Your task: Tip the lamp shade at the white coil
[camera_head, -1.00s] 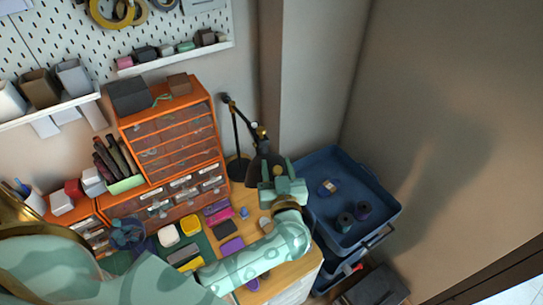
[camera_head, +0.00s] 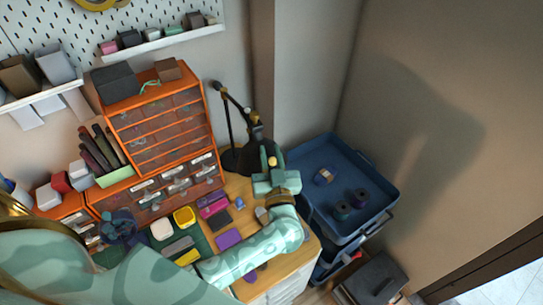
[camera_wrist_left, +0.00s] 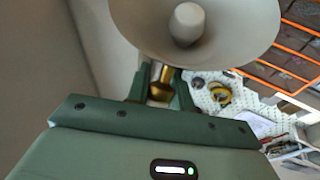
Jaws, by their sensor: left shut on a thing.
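The black desk lamp stands behind the work table in the head view, its dark shade (camera_head: 257,150) low beside my left gripper (camera_head: 272,168). The left wrist view shows the pale inside of the shade (camera_wrist_left: 245,35) with a round bulb (camera_wrist_left: 187,23). My left gripper (camera_wrist_left: 160,84) is shut on a brass-coloured part at the shade's edge. I cannot pick out a white coil in either view. My right gripper is not in view.
An orange drawer cabinet (camera_head: 152,130) stands left of the lamp. Small blocks and a purple piece (camera_head: 228,238) lie on the wooden table (camera_head: 238,188). A blue tray cart (camera_head: 338,150) with dark spools stands at the right, close to my left arm.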

